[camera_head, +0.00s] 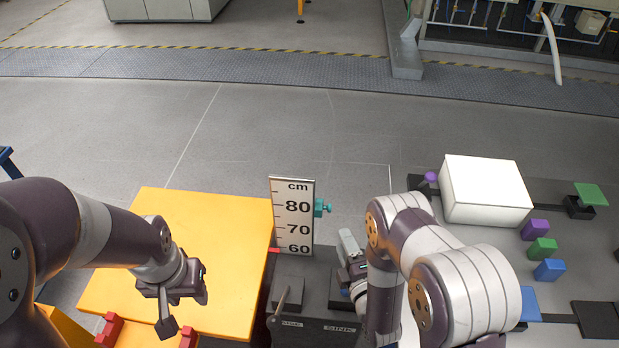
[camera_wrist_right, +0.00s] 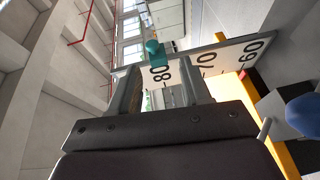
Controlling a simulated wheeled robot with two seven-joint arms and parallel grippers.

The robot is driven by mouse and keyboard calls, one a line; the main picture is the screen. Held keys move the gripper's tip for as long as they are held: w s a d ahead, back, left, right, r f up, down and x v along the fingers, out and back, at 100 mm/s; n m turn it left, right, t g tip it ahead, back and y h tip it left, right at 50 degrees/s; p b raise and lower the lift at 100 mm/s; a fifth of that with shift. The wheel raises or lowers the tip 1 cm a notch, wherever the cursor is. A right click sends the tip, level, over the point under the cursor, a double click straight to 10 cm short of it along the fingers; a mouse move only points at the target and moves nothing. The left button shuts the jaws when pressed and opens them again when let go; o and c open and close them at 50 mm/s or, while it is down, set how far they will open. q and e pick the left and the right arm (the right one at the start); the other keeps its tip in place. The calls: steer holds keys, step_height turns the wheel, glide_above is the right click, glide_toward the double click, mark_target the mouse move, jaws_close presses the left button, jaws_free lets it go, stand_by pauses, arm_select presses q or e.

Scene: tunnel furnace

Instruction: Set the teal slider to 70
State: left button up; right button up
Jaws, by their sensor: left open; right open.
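The upright white scale board (camera_head: 292,228) marked cm, 80, 70 and 60 stands in the middle of the head view. The teal slider (camera_head: 321,208) is on its right edge, level with about the 80 mark. In the right wrist view the teal slider (camera_wrist_right: 153,47) shows beside the 80, beyond the open fingers. My right gripper (camera_head: 348,250) is open and empty, below and to the right of the slider, apart from it; its fingers also show in the wrist view (camera_wrist_right: 160,78). My left gripper (camera_head: 180,305) is open over the yellow surface, well left of the board.
A yellow tabletop (camera_head: 180,215) lies left of the board, with a red marker (camera_head: 273,250) near the 60. A dark box (camera_head: 310,328) with levers stands below the board. On the right are a white box (camera_head: 487,190) and purple, green and blue blocks (camera_head: 543,249).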

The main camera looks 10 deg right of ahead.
mark_target(330, 208)
steer(key=shift+n+t, duration=0.3)
steer(key=shift+t, duration=0.1)
steer(key=w, duration=0.3)
steer(key=w+a, duration=0.1)
steer(key=w, duration=0.3)
steer(key=w+a, duration=0.1)
steer(key=w, duration=0.3)
steer(key=shift+w+a+r, duration=0.1)
steer(key=shift+a+r, duration=0.05)
steer(key=shift+r, duration=0.2)
